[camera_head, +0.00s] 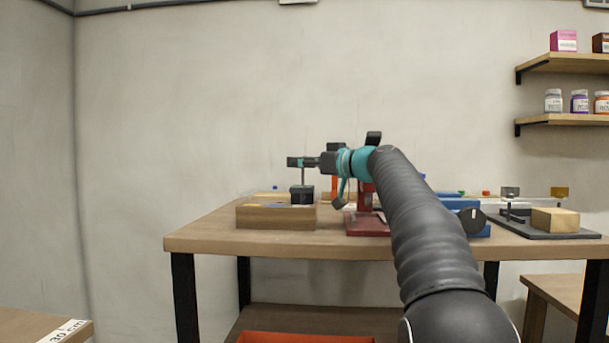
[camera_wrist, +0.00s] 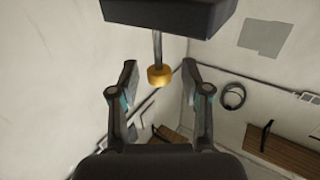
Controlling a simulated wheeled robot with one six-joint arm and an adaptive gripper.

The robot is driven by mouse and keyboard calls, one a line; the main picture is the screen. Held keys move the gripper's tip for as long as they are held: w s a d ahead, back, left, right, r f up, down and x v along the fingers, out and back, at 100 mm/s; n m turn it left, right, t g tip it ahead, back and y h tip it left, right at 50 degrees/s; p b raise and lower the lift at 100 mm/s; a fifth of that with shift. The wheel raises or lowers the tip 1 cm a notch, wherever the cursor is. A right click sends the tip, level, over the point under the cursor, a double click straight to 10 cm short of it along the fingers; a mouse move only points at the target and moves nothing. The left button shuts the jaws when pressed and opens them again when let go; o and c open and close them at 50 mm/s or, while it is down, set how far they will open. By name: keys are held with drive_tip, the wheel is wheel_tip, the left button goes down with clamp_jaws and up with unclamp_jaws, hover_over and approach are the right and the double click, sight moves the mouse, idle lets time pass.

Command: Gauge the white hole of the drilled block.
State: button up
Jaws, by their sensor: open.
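My gripper (camera_head: 297,162) reaches out to the left above the left end of the workbench. In the wrist view my gripper (camera_wrist: 159,70) is open, its two fingers apart on either side of a gold knob (camera_wrist: 159,76). The knob sits on a thin grey rod (camera_wrist: 157,46) that joins a dark block (camera_wrist: 180,12). I see no finger contact with the knob. In the head view a thin rod runs from my gripper down to a small black block (camera_head: 302,194) by a wooden block (camera_head: 275,216). I cannot make out a drilled block or a white hole.
The workbench (camera_head: 210,239) also holds a dark red stand (camera_head: 367,224), partly behind my arm, and a blue device with a black knob (camera_head: 471,220). A yellowish block (camera_head: 555,219) lies on a dark plate at the right. An orange tray (camera_head: 300,338) is below.

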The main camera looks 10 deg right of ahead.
sight(303, 185)
drive_tip(key=shift+f, duration=0.15)
drive_tip(key=shift+f+b, duration=0.3)
drive_tip(key=shift+f, duration=0.05)
wheel_tip(303, 185, down, 2)
drive_tip(key=shift+f+b, duration=0.15)
drive_tip(key=shift+b, duration=0.55)
drive_tip(key=b+v, duration=0.1)
drive_tip(key=v, duration=1.3)
drive_tip(key=s+a+f+m+g+h+p, duration=0.3)
drive_tip(key=s+a+f, duration=0.3)
drive_tip(key=s, duration=0.3)
drive_tip(key=s+a+f+m+g+h+p, duration=0.2)
drive_tip(key=s+a+f+g+h+p, duration=0.1)
drive_tip(key=s+a+f+p, duration=0.2)
drive_tip(key=s+a+f, duration=0.2)
drive_tip(key=s+f, duration=0.1)
drive_tip(key=shift+s+f+m, duration=0.4)
